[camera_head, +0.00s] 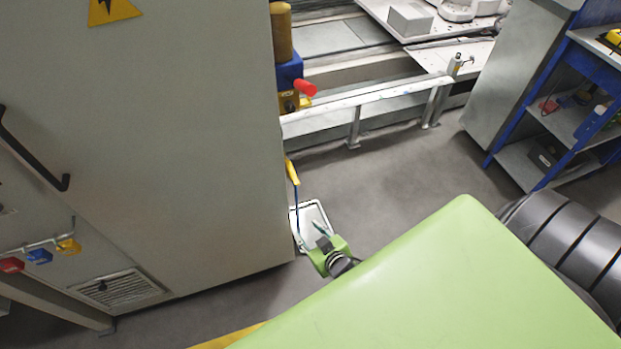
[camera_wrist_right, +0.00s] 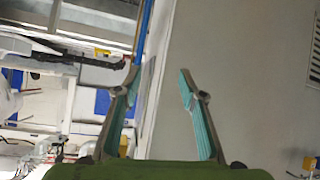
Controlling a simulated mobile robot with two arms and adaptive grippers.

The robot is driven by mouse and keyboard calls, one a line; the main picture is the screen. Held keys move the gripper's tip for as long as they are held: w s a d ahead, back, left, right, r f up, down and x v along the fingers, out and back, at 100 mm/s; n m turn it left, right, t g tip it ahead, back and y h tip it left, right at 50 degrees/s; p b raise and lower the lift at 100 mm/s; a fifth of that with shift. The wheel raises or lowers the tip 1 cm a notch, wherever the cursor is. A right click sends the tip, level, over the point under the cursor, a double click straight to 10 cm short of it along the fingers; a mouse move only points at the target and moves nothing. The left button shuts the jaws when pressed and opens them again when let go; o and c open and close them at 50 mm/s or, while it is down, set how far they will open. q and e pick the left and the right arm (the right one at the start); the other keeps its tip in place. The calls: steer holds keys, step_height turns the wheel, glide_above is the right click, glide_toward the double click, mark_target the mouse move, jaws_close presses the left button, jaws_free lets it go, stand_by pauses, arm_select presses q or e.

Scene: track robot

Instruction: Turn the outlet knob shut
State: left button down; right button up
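In the head view, red (camera_head: 12,264), blue (camera_head: 38,256) and yellow (camera_head: 69,246) knob-like fittings sit on a metal pipe at the lower left. A red cylindrical piece (camera_head: 305,88) sticks out from a blue-and-yellow unit (camera_head: 290,72) beyond the cabinet edge. I cannot tell which of these is the outlet knob. My right gripper (camera_head: 322,232) is low, just right of the cabinet's corner, away from all of them. In the right wrist view, its teal fingers (camera_wrist_right: 160,88) are apart with nothing between them. My left gripper is out of view.
A tall grey cabinet (camera_head: 175,130) with a black handle (camera_head: 35,155) fills the left. A low metal rail (camera_head: 365,95) runs behind. A blue-framed shelf (camera_head: 560,115) stands at the right. Grey floor (camera_head: 420,165) is free between them.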

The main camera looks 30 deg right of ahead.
steer(key=shift+s+a+f+g, duration=0.2)
steer(key=shift+s+f, duration=0.25)
steer(key=shift+f, duration=0.15)
steer(key=shift+s+a+f+g, duration=0.1)
steer(key=shift+s+f+g, duration=0.1)
steer(key=shift+s+f, duration=0.3)
steer(key=shift+w+f, duration=0.1)
